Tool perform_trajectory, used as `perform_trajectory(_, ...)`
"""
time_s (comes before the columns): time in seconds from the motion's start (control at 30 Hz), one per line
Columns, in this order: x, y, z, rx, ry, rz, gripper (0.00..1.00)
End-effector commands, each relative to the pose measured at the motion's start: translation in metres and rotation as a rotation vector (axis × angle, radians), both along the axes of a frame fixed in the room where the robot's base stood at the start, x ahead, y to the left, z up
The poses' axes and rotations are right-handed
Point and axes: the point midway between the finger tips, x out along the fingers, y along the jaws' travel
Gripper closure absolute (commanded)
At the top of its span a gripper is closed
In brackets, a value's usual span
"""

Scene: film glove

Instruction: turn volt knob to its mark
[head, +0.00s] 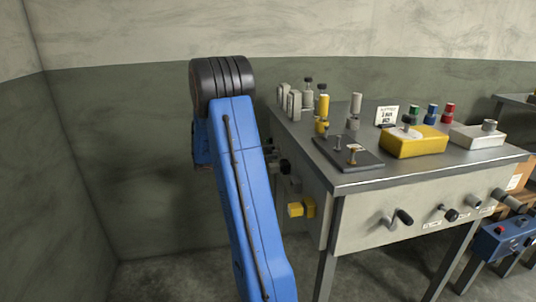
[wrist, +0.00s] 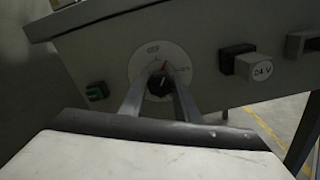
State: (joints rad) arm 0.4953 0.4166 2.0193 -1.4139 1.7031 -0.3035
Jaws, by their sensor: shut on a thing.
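In the wrist view, the volt knob (wrist: 158,84) is a small black knob on a round white dial plate (wrist: 143,58) with small printed marks. A small red mark shows on the plate just above the knob, slightly right of its middle. The print is too small to read, and I cannot tell exactly where the knob points. My gripper (wrist: 159,88) is shut on the knob, with one finger on each side. In the head view, my blue arm covers the gripper and the knob.
The bench (head: 345,178) carries bottles, a yellow box (head: 414,143) and a dark plate (head: 349,154). A crank (head: 398,219) sticks out of its front.

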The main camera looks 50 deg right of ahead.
Motion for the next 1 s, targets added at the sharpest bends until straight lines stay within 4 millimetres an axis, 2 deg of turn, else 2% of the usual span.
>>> perform_trajectory(1.0, 0.0013, -0.0003, 0.0011, -0.62, -0.738, 0.0, 0.93)
